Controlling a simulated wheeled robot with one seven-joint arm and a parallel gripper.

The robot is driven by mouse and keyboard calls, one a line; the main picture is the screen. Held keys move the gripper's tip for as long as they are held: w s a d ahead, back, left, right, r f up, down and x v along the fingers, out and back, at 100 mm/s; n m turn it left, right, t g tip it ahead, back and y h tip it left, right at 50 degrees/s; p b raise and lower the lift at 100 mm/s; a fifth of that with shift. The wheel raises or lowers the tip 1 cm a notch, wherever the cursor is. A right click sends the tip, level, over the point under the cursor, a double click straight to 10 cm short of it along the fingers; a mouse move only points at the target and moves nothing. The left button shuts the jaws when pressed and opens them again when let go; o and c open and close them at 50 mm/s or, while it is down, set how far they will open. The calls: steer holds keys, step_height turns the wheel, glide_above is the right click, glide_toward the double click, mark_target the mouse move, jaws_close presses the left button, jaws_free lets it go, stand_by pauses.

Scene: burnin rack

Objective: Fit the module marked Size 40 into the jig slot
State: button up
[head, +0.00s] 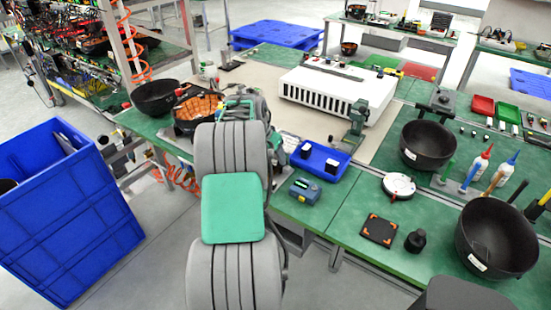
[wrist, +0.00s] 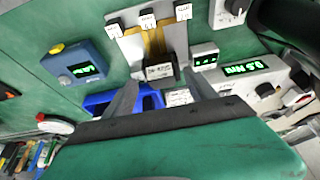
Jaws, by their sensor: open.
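My gripper (wrist: 161,80) is open in the wrist view, its two grey fingers apart with nothing clearly held between them. Past the fingertips lies a grey plate (wrist: 133,46) with yellow strips, which looks like the jig. A dark labelled block (wrist: 160,73) sits at its near end, between the fingertips in the picture. Three small blocks with white labels stand along its far end, one of them in the middle (wrist: 147,20). The labels are too small to read, so I cannot tell which is Size 40. In the head view my arm hides the gripper and jig.
Black bowls (head: 427,145), a round dial (head: 398,186) and bottles stand right. A blue bin (head: 60,220) stands left.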

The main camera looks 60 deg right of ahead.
steer(key=shift+d+f, duration=0.25)
steer(key=shift+f, duration=0.3)
steer(key=shift+c, duration=0.4)
jaws_close()
